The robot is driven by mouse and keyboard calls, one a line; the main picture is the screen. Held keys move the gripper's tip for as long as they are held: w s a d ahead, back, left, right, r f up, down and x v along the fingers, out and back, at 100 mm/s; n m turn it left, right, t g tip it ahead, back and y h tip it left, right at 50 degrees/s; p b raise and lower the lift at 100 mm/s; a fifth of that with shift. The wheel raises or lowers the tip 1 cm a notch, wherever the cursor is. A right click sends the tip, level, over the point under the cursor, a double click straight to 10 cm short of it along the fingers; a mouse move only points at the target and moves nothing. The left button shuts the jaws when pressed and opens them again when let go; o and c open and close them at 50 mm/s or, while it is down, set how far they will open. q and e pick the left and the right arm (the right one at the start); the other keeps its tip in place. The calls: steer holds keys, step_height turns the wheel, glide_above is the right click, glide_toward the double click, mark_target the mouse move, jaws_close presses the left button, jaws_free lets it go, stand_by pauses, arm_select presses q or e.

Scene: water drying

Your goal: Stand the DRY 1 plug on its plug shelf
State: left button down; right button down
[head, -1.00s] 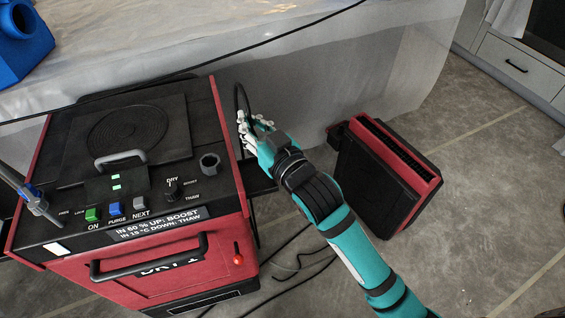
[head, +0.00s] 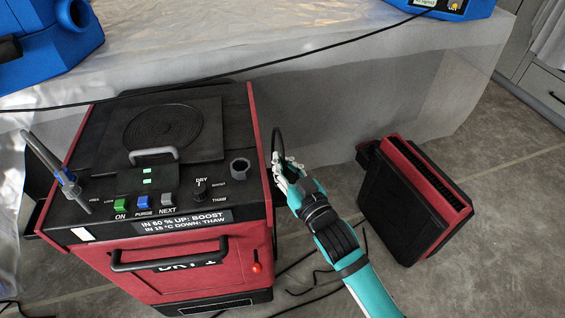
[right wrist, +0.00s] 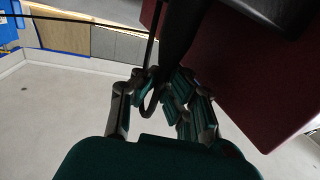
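The red and black machine with a partly hidden DRY label (head: 130,285) stands at the left in the head view. My right gripper (head: 283,168) is beside its right side wall. A black cable (head: 275,138) rises in a bend from the fingers. In the right wrist view, the cable loops between the fingers of my right gripper (right wrist: 160,85), below a dark tapering piece (right wrist: 180,35) that may be the plug. Whether the fingers are closed on it is unclear. The plug shelf is not distinguishable now; the hand covers that side. My left gripper is out of view.
A red and black box (head: 415,200) stands on the floor to the right. A covered table (head: 330,110) with blue devices (head: 50,40) runs behind, with a cable crossing it. A blue-collared probe (head: 68,180) stands on the machine's left. Loose cables lie on the floor.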

steer(key=c, duration=2)
jaws_free()
steer(key=shift+f, duration=0.1)
steer(key=o, duration=0.5)
